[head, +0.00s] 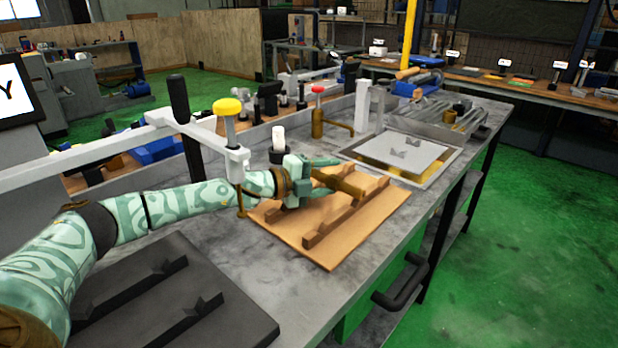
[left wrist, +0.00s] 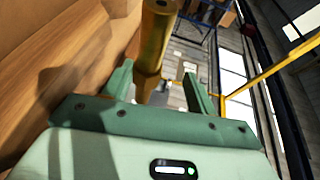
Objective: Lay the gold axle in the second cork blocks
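The gold axle (head: 345,185) is over the cork-coloured board, its near end by the front notched rail (head: 330,224). I cannot tell whether it rests in a notch or hangs just above. My left gripper (head: 322,176) is at the axle's far part, low over the board, and hides that part and much of the rear rail. In the left wrist view the axle (left wrist: 152,45) stands between the two fingers (left wrist: 158,85), close to the left one, with a gap to the right one. The fingers look open. My right gripper is not in view.
A dark board (head: 235,325) with notched blocks lies at the near left. A grey plate in a tray (head: 440,172) is beyond the cork board. A red-topped post (head: 317,115) and a yellow-knobbed clamp (head: 228,107) stand behind. The bench's right edge is clear.

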